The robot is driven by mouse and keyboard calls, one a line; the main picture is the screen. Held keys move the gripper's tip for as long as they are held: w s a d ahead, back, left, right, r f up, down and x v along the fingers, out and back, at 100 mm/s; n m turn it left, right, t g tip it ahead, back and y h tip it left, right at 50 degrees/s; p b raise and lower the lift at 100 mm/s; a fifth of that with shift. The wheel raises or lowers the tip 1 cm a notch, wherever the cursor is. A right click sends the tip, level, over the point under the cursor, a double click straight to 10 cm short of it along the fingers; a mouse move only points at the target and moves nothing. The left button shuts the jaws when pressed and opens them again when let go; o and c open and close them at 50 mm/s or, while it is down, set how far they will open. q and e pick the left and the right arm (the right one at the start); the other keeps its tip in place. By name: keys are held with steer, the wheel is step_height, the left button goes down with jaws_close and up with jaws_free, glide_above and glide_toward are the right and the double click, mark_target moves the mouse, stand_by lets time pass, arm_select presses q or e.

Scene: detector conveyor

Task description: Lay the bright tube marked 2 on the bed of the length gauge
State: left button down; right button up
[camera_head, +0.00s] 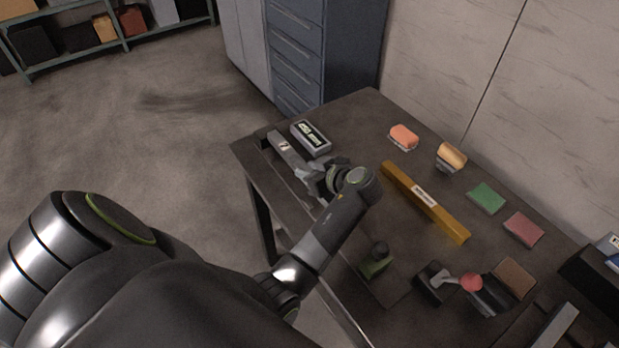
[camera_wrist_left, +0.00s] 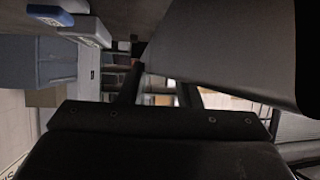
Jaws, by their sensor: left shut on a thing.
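The bright grey tube (camera_head: 291,157) has a white label with a dark mark, too small to read surely. It lies along the near left edge of the dark table, beside the grey box with a lit display (camera_head: 311,138) that looks like the length gauge's readout. The gauge's bed is mostly hidden by the tube, so I cannot tell whether the tube rests on it or hangs just above. My left gripper (camera_head: 322,178) is shut on the tube near its lower right end. Its fingers show dark in the left wrist view (camera_wrist_left: 160,88). My right gripper is out of view.
A yellow bar with a white label (camera_head: 424,196) lies mid-table. Orange, green, red and brown pads line the wall side. A green-based item (camera_head: 376,262) and a red-knobbed lever (camera_head: 470,282) stand nearer. Blue drawers (camera_head: 297,50) stand behind the table.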

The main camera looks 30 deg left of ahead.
arm_select(q)
step_height(320, 180, down, 3)
steer(key=shift+r, duration=0.1)
steer(key=shift+f, duration=0.35)
steer(key=c, duration=1)
jaws_free()
steer(key=shift+f, duration=0.1)
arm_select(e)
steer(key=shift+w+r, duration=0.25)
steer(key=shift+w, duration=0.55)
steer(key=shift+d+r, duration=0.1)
